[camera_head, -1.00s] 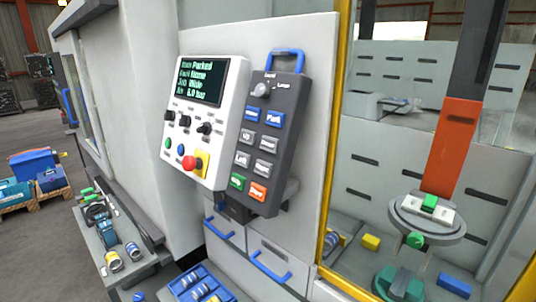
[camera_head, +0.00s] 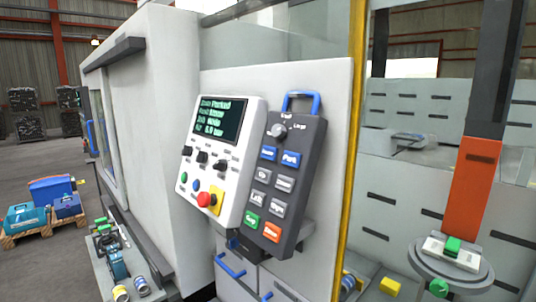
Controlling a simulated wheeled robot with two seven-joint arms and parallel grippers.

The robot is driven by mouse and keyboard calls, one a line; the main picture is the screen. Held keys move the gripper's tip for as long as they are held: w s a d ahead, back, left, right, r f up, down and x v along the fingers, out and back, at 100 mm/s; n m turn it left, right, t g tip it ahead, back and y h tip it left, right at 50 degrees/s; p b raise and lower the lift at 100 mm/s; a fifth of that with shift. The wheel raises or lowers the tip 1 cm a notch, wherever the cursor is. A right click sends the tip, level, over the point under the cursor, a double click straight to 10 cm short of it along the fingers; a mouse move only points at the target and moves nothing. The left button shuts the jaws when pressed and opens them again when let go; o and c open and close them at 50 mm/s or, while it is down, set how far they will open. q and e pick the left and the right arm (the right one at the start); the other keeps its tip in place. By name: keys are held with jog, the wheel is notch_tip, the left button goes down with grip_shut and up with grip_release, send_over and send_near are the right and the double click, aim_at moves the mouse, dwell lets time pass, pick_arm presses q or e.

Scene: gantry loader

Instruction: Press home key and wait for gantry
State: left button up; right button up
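The dark grey key pendant (camera_head: 283,185) hangs on the white machine front, with a blue handle on top. Its upper blue key at left (camera_head: 268,153), whose small label seems to read Home, sits beside the blue Park key (camera_head: 291,159). Grey keys are below, then a green key (camera_head: 251,220) and an orange key (camera_head: 271,232). The display (camera_head: 219,116) on the white panel has a first line ending in Parked. The gantry column (camera_head: 474,185), orange with a dark upper part, stands at right with a round head (camera_head: 450,265) at its lower end. Neither of my grippers shows.
A red emergency button (camera_head: 206,199) on a yellow plate and several black knobs are left of the pendant. A yellow post (camera_head: 357,150) edges the gantry cell. A bench with parts (camera_head: 118,262) is at lower left. Blue boxes (camera_head: 52,193) sit on a pallet farther left.

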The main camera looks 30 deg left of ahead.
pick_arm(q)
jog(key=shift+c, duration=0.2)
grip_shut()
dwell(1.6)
